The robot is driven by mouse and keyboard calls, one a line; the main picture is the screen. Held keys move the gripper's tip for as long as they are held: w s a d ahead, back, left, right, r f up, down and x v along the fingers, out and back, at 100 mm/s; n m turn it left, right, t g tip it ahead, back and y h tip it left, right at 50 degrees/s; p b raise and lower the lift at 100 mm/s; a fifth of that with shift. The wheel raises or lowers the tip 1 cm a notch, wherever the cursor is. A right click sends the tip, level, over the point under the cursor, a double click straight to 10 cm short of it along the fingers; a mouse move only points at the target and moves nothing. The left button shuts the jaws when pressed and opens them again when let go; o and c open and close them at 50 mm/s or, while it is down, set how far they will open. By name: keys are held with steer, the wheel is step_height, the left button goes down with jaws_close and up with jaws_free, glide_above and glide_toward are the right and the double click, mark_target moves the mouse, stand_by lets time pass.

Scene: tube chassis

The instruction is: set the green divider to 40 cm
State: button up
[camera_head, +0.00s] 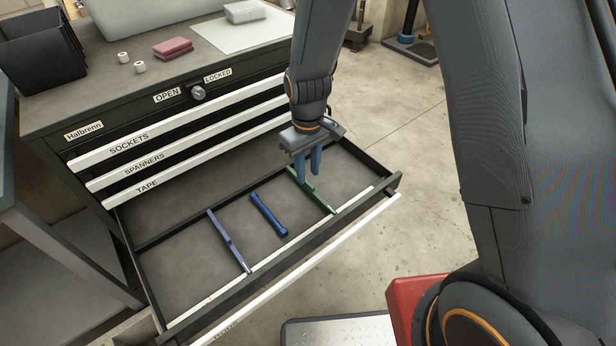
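The green divider (322,201) stands in the open bottom drawer (178,286), toward its right end, running from the back to the front scale strip. My gripper (309,180) points down over the back part of this divider. Its two blue fingers show with a narrow gap between them, and their tips reach the divider's upper edge in the picture. I cannot tell whether they are closed on it. The fingers hide part of the divider. A pale scale strip (285,250) runs along the drawer's front; its numbers are too small to read.
A blue divider (229,240) stands left of centre in the drawer. A loose blue tool-like bar (268,214) lies between the two dividers. Closed drawers labelled SOCKETS, SPANNERS and TAPE are above. A knob (198,92) sits between OPEN and LOCKED labels.

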mark_target(308, 183)
steer(key=shift+f, duration=1.65)
jaws_close()
